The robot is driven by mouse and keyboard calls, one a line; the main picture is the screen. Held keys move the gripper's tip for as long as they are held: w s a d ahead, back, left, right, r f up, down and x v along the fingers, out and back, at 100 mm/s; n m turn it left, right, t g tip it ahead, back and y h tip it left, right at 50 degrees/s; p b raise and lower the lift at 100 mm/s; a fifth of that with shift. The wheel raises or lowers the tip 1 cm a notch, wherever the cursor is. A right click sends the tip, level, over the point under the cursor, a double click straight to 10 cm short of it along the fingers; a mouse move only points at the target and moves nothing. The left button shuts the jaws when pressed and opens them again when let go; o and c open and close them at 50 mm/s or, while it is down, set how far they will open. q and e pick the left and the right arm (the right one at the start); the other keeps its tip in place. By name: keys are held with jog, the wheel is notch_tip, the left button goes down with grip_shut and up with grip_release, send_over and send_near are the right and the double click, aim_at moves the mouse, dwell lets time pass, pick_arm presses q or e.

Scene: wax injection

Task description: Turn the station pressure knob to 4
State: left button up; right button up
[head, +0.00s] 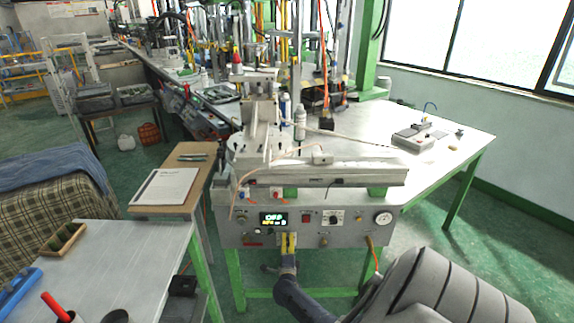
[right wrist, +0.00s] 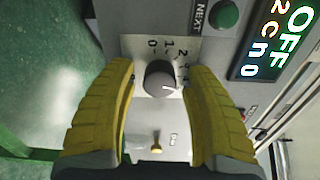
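The wax injection station's front panel (head: 345,238) faces me in the head view. My right gripper (head: 289,242) has yellow fingers and is up against the panel just below the lit display (head: 273,219). In the right wrist view the dark round pressure knob (right wrist: 160,77) sits on a pale scale plate numbered from 0 upward. My right gripper (right wrist: 160,100) is open, with one finger on each side of the knob and visible gaps. A light mark on the knob points to the lower right, near the high end of the scale. My left gripper is not in view.
A green button (right wrist: 224,14) beside a NEXT label and the OFF display (right wrist: 280,35) are close to the fingers. A small brass fitting (right wrist: 156,143) is below the knob. The panel also has a red switch (head: 307,217), another dial (head: 333,217) and a gauge (head: 383,217).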

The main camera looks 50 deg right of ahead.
jog(key=shift+a, duration=0.1)
jog(key=v, duration=1.2)
dwell(0.5)
